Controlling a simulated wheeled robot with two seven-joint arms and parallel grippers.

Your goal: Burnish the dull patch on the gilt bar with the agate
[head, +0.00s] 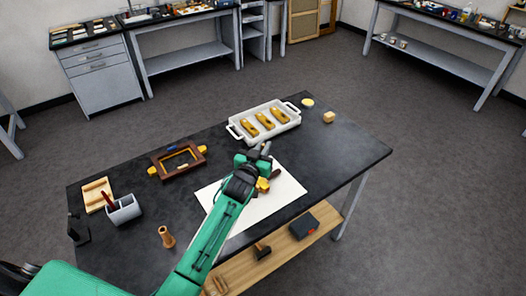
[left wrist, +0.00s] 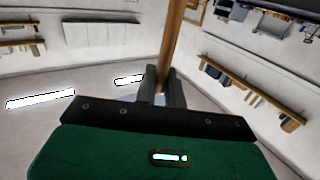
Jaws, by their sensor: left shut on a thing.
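My left gripper (head: 263,152) is over the far part of a white sheet (head: 288,193) on the dark table. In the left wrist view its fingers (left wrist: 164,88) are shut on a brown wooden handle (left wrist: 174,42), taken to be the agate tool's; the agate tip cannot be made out. A gilt piece (head: 263,186) shows on the sheet just beside my gripper, partly covered by my arm. A dark brown part (head: 275,174) shows right next to it. The dull patch cannot be made out. My right gripper is not in view.
A white tray (head: 236,131) with gilt pieces stands behind the sheet. A brown frame (head: 161,172) lies at left, near a grey holder (head: 124,213) and a wooden rack (head: 97,195). A wooden peg (head: 167,238) stands in front. The table's right end is mostly clear.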

